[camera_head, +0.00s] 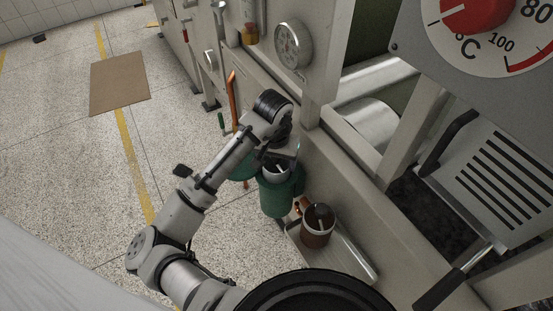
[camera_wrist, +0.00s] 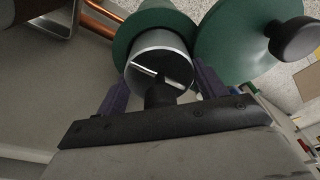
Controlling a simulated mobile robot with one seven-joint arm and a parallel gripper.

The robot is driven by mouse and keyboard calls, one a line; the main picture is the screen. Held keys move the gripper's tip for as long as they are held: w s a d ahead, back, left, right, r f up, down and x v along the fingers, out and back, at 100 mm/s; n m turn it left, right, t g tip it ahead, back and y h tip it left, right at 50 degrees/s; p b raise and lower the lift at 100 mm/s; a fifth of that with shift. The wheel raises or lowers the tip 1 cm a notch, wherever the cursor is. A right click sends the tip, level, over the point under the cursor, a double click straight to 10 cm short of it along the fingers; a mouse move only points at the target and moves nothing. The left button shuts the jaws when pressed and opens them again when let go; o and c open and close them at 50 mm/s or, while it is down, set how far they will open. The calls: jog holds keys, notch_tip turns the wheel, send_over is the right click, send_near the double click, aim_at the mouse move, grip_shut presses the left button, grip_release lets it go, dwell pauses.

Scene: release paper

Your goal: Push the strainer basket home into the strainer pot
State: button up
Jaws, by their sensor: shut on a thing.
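The strainer pot (camera_head: 277,198) is a green upright cylinder standing low beside the beige machine frame. In the wrist view its green rim (camera_wrist: 122,40) circles the strainer basket (camera_wrist: 150,50), a silver cylinder with a bar across its top. The basket sits partly in the pot, with a silver band standing above the rim. My gripper (camera_wrist: 160,82) is shut on the basket, with a purple finger on each side. In the head view my gripper (camera_head: 283,158) is above the pot and hides part of the basket. How deep the basket sits is unclear.
A green round cover (camera_wrist: 237,42) with a dark knob is beside the pot. A brown mug-like vessel (camera_head: 315,238) stands on a metal tray (camera_head: 350,262) right of the pot. Orange pipes (camera_wrist: 100,22) run close by. Open floor (camera_head: 75,190) lies left.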

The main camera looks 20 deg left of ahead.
aim_at(275, 167)
jog(key=shift+f, duration=0.15)
jog(key=o, duration=1.5)
jog(key=r, duration=0.4)
jog(key=s+r, duration=0.1)
jog(key=r, duration=0.9)
jog(key=shift+s+d, duration=0.1)
jog(key=shift+s, duration=0.25)
jog(key=shift+f, duration=0.1)
